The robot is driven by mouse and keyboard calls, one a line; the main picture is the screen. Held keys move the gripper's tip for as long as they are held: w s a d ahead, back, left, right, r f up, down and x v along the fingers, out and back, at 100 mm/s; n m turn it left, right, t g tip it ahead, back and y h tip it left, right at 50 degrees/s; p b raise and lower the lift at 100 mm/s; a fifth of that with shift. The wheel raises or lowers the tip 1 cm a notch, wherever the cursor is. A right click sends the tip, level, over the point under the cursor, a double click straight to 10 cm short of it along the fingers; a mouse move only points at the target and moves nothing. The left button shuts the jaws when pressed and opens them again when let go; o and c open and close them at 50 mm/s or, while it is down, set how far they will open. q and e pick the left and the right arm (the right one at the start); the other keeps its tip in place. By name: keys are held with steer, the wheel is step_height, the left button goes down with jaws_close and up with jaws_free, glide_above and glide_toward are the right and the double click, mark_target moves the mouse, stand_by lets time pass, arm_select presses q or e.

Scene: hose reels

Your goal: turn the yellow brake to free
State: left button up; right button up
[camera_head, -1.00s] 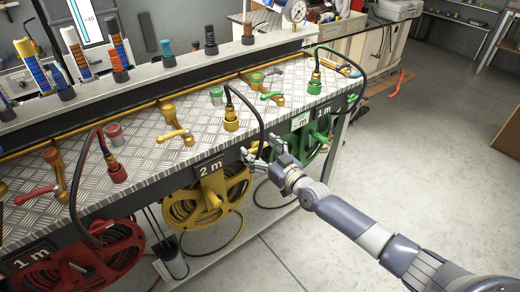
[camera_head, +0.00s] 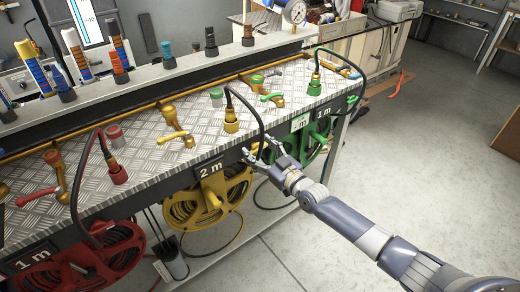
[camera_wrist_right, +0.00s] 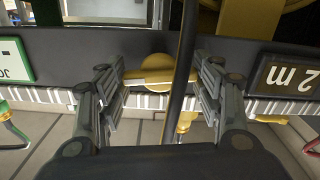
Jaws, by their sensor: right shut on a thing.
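The yellow brake (camera_wrist_right: 155,75) shows in the wrist view as a round yellow knob with a flat bar across it, on the dark front rail of the bench. In the head view my right gripper (camera_head: 262,152) is at the bench front, right of the "2 m" sign (camera_head: 211,168), and largely hides the brake. The yellow hose reel (camera_head: 183,208) hangs below that sign. My left gripper is not in view.
A black hose (camera_wrist_right: 181,90) crosses in front of the brake between my fingers. A green reel (camera_head: 308,152) hangs to the right and a red reel (camera_head: 80,262) to the left. Yellow, red and green taps stand on the bench top (camera_head: 215,140).

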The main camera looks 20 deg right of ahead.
steer(key=n+p, duration=0.1)
steer(key=n, duration=0.3)
steer(key=shift+a, duration=0.1)
steer(key=n, duration=0.4)
steer(key=shift+f, duration=0.1)
steer(key=n+b, duration=0.1)
steer(key=n, duration=0.3)
steer(key=shift+s+a+f, duration=0.1)
steer(key=shift+n+b, duration=0.45)
steer(key=shift+n, duration=1.65)
steer(key=o, duration=1.1)
steer(key=v, duration=1.2)
